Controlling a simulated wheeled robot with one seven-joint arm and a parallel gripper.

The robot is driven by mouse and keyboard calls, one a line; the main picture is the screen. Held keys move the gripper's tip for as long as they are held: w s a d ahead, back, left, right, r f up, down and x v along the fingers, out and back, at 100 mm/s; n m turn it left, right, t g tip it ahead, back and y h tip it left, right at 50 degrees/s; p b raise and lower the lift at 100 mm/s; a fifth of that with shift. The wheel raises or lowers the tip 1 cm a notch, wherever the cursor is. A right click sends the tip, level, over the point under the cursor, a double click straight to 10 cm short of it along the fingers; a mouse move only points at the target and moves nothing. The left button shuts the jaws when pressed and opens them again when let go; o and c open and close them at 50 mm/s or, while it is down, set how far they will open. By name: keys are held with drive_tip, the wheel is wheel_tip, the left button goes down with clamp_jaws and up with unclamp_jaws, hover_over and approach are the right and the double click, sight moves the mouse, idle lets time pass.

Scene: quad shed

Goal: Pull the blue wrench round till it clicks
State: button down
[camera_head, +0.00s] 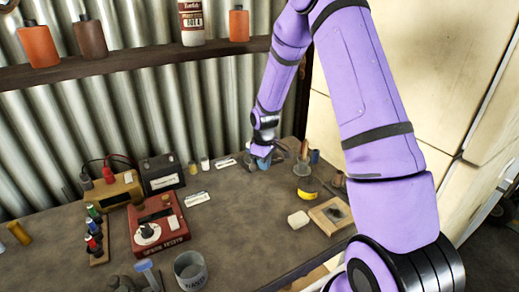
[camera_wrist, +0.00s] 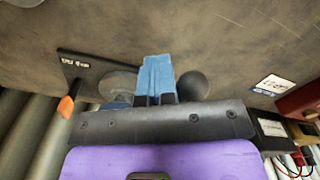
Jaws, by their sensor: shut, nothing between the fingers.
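My gripper (camera_head: 262,161) is low over the back of the workbench, near the corrugated wall. In the wrist view its two blue fingertips (camera_wrist: 155,76) are pressed together with nothing between them. A blue-topped tool (camera_head: 145,266) at the front left of the bench could be the blue wrench, but its shape is too small to be sure. It stands beside a dark grey lump and is well apart from my gripper. Near the fingertips in the wrist view are a dark round knob (camera_wrist: 192,86) and a grey disc (camera_wrist: 118,84), partly hidden by my gripper.
The red tester box (camera_head: 158,224) with a dial stands left of centre. A grey can (camera_head: 190,270) is in front. A black battery (camera_head: 162,173) stands at the back. A wooden block (camera_head: 330,215) and a yellow-black item (camera_head: 307,189) lie right. The bench middle is clear.

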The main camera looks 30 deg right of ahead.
drive_tip(key=shift+s+d, duration=0.5)
drive_tip(key=shift+d, duration=0.3)
wheel_tip(320, 180, up, 9)
idle(0.9)
idle(0.3)
